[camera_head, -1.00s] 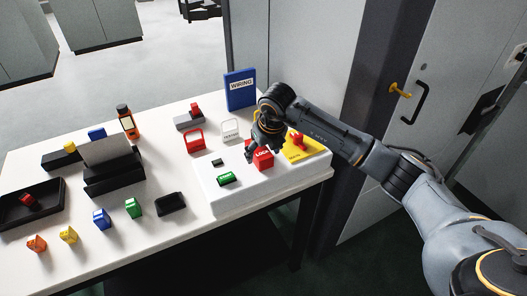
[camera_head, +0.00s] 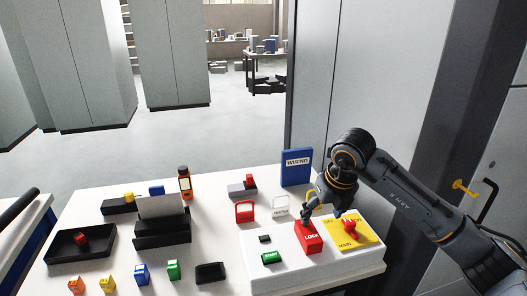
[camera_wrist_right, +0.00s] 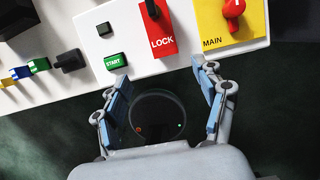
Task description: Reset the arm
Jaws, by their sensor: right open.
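My right arm comes in from the right in the head view. Its gripper (camera_head: 322,205) is over the white panel box (camera_head: 290,272), close to the red LOCK block (camera_head: 308,240) and the yellow MAIN plate (camera_head: 349,236). In the right wrist view the two blue-padded fingers (camera_wrist_right: 162,80) are spread apart with nothing between them. The green START button (camera_wrist_right: 115,62) and the LOCK block (camera_wrist_right: 160,35) lie beyond the fingertips there. I cannot tell the exact gap to the panel. My left gripper is not in view.
The white table (camera_head: 215,245) carries black trays (camera_head: 82,243), small coloured blocks, an orange bottle (camera_head: 185,184) and a blue WIRING binder (camera_head: 296,167). A red padlock-shaped piece (camera_head: 245,211) stands left of the gripper.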

